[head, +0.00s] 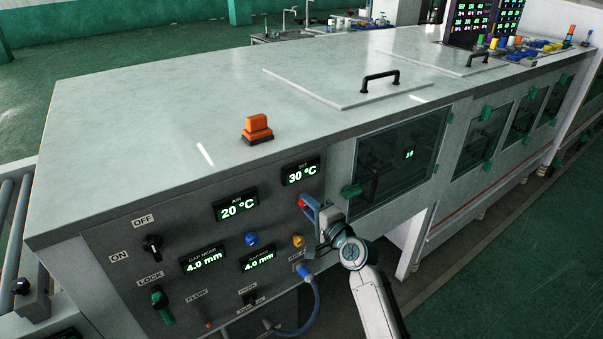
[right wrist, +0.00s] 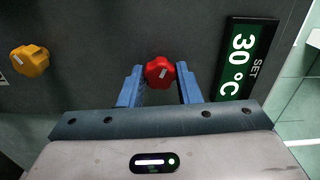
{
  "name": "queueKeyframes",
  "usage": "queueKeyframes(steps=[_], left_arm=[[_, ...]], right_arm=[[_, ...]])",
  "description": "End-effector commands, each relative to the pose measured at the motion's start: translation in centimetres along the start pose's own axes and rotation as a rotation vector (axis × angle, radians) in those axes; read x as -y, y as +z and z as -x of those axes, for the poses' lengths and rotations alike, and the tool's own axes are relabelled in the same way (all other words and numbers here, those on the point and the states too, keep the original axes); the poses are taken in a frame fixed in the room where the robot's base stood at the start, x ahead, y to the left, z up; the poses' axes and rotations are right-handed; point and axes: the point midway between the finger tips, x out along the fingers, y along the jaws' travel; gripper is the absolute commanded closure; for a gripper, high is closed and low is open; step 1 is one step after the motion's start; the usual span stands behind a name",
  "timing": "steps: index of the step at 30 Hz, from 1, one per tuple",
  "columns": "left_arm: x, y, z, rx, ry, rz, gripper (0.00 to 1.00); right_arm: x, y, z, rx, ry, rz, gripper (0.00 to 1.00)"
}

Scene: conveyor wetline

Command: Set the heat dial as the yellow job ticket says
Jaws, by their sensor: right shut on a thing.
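The red heat dial (head: 302,202) is on the grey front panel, just below the display (head: 301,171) reading SET 30 °C. My right gripper (head: 308,206) is shut on the dial from the front. In the right wrist view the dial (right wrist: 159,72) sits between the two blue fingers, and the SET display (right wrist: 245,58) beside it also reads 30 °C. The yellow job ticket is not visible in either view. My left gripper is not in view.
The panel also has a yellow knob (head: 298,241), a blue knob (head: 252,238), a black switch (head: 152,246), a green lock handle (head: 161,306) and a blue plug with cable (head: 305,271). The AIR display (head: 236,205) reads 20 °C. An orange block (head: 257,126) stands on the machine top.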

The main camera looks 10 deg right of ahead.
Motion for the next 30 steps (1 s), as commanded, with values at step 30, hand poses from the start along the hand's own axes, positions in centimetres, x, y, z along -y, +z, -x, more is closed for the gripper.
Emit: queueKeyframes(steps=[30], left_arm=[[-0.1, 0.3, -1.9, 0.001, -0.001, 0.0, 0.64]], right_arm=[[-0.3, 0.0, 0.0, 0.001, 0.002, 0.192, 0.86]])
